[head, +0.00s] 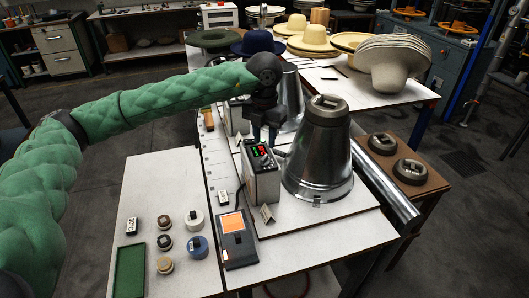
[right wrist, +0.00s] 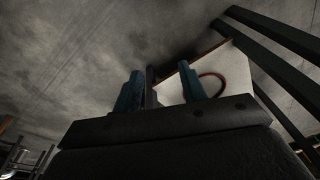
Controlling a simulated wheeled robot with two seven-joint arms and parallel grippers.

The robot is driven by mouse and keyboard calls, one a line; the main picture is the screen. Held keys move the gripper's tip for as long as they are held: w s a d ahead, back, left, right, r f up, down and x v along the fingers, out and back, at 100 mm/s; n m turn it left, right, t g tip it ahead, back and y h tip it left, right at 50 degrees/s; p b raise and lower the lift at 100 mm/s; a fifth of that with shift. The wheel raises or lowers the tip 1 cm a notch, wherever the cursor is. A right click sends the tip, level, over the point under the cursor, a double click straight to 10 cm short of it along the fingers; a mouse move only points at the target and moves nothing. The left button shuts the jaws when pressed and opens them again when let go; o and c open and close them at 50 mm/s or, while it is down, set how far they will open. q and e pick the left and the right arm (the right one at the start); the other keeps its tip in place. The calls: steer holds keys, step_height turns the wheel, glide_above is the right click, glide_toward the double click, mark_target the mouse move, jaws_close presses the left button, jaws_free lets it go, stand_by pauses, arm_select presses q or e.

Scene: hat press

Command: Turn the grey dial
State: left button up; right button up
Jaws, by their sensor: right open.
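The grey control box (head: 261,183) stands upright on the white bench, left of a large metal cone. Its sloped dark top panel (head: 259,157) has lit red and green marks. I cannot make out the grey dial clearly; the left gripper may be hiding it. My left gripper (head: 265,135) points down at the back edge of this box, very close to it. Whether it touches anything, and how far its fingers are apart, is unclear. My right gripper (right wrist: 160,90) is open and empty in the right wrist view, away from the box.
The metal cone (head: 318,155) with a grey cap stands just right of the box. An orange-screened device (head: 235,237), small round pots and a green tray (head: 131,270) lie in front. Grey weights (head: 411,171) sit on a brown side table. Hats (head: 395,60) stand behind.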

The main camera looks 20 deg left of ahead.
mark_target(265, 157)
arm_select(q)
step_height(265, 157, down, 6)
steer(key=shift+r+p, duration=0.1)
steer(key=shift+p, duration=0.75)
arm_select(e)
step_height(265, 157, down, 8)
steer(key=s, duration=0.1)
steer(key=shift+d+f, duration=0.15)
steer(key=shift+d, duration=0.25)
arm_select(q)
jaws_close()
